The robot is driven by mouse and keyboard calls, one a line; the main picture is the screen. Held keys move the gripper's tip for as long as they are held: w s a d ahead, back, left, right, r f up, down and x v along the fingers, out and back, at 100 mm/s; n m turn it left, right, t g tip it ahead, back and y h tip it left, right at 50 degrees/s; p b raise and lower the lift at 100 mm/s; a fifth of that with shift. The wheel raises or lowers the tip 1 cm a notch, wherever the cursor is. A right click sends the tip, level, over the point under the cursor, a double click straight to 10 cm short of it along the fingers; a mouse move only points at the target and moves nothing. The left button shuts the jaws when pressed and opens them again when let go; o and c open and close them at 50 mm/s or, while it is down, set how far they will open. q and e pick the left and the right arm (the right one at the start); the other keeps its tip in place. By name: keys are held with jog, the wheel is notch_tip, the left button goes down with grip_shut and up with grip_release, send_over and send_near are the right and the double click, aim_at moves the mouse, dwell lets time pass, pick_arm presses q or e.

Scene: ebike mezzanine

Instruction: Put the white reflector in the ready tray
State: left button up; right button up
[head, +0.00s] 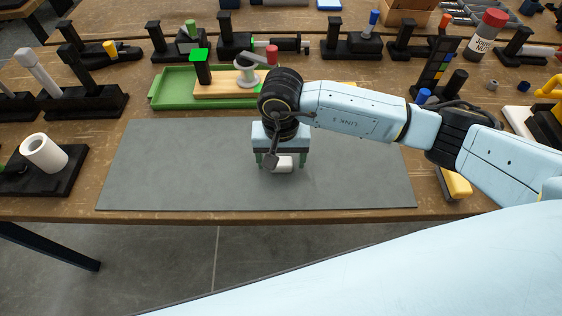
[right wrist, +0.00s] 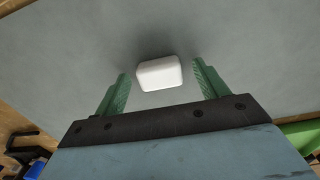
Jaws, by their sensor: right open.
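The white reflector (head: 283,164) is a small white block with rounded edges on the grey mat (head: 170,165). My right gripper (head: 281,161) is over it, its green fingers open on either side. In the right wrist view the reflector (right wrist: 160,74) shows between and just beyond the two green fingertips (right wrist: 160,78), with a gap on both sides. The arm hides part of it in the head view. A green tray (head: 175,88), which may be the ready tray, stands behind the mat, with a wooden board and parts in it. My left gripper is not in view.
Black stands (head: 85,100) with parts line the left and back of the bench. A white roll (head: 44,152) on a black base stands at the left. A yellow-topped block (head: 456,184) lies right of the mat. The mat's left half is clear.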

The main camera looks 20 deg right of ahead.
jog(key=c, duration=1.1)
